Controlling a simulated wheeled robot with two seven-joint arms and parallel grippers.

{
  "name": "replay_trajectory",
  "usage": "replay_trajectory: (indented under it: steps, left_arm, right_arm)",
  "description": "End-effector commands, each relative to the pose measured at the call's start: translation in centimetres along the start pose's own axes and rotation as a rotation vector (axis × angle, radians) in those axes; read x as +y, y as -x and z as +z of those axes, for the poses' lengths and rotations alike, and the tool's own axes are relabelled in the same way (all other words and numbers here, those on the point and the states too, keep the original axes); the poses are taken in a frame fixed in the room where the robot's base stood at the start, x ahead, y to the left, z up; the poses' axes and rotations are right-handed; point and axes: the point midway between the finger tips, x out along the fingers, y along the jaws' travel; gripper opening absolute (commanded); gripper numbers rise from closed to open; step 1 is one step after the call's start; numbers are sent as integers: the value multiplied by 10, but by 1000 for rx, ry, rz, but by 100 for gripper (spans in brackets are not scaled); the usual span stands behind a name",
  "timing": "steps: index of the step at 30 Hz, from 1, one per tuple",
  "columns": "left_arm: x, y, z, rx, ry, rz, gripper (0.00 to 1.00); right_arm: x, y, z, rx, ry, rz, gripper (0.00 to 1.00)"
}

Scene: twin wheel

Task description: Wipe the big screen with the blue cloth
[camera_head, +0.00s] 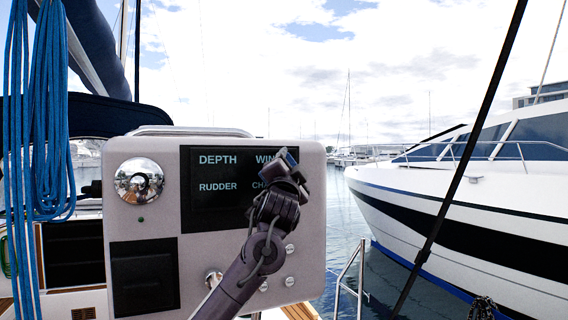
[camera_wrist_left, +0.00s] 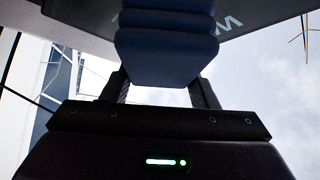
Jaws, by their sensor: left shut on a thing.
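The big screen (camera_head: 215,198) is a dark panel on the upper part of the light grey console, with the words DEPTH, RUDDER and partly hidden words at its right. It also shows at the top of the left wrist view (camera_wrist_left: 250,12). My left gripper (camera_head: 287,167) is at the screen's upper right part and covers some of its lettering. It is shut on the blue cloth (camera_wrist_left: 165,50), which is folded between the fingers. A small blue bit of the cloth (camera_head: 292,154) shows in the head view. I cannot tell whether it touches the screen. My right gripper is not in view.
The console (camera_head: 150,222) carries a round chrome compass (camera_head: 139,181), a dark square panel (camera_head: 145,279) and several small knobs at lower right. Blue ropes (camera_head: 48,110) hang at the left. A metal rail (camera_head: 349,280) and a dark slanting stay (camera_head: 460,165) stand to the right. A white yacht (camera_head: 480,200) lies beyond.

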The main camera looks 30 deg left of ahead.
Motion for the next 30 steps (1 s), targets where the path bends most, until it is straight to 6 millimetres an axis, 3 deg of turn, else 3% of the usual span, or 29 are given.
replay_trajectory:
  steps: [10,17,30]
  left_arm:
    - [17,-16,-16,-4,0,3,17]
    - [23,-16,-18,-3,1,1,17]
    - [5,-3,1,-5,1,-2,17]
  right_arm:
    - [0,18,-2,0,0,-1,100]
    - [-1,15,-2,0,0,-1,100]
    - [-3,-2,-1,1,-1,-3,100]
